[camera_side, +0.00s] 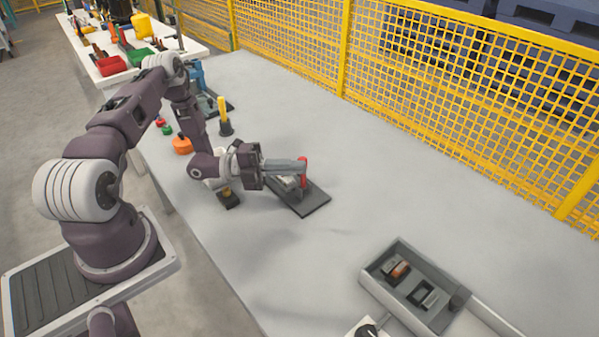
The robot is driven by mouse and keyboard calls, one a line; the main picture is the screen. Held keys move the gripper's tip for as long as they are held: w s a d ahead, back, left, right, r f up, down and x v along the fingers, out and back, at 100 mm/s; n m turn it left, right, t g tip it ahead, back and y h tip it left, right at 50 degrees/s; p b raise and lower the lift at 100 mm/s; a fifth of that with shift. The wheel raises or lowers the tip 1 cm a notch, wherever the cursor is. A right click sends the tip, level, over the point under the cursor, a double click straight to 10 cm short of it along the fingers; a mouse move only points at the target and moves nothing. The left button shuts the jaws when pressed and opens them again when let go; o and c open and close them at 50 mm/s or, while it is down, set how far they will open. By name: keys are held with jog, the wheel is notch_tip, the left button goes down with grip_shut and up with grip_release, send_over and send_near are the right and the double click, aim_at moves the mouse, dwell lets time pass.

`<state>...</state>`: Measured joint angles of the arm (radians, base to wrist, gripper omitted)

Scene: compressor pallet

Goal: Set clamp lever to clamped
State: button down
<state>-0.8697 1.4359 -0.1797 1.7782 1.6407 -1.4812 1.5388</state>
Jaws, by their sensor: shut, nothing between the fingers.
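The clamp sits on a dark base plate (312,200) on the grey table. Its red lever (303,170) stands roughly upright near the plate's far edge. My gripper (304,165) is shut and empty, held level above the plate, with its fingertips at the red lever's upper part. I cannot tell whether they touch it. The clamp's pale metal body (288,182) shows just below the fingers and is partly hidden by them.
A grey tray (372,276) with small parts stands at the front right. A yellow-handled upright piece (223,118) and an orange knob (182,145) stand behind my arm. A yellow mesh fence (430,95) runs along the back. The table right of the clamp is clear.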

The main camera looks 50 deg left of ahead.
jog(key=shift+a+f, duration=0.2)
jog(key=shift+a, duration=0.6)
jog(key=shift+a+f, duration=0.15)
jog(key=shift+a, duration=0.6)
jog(key=shift+a+f, duration=0.1)
jog(key=shift+a, duration=0.15)
jog(key=v, duration=0.2)
jog(key=shift+s+a, duration=0.25)
notch_tip(320, 180, up, 7)
jog(key=shift+s, duration=0.15)
jog(key=shift+d, duration=0.15)
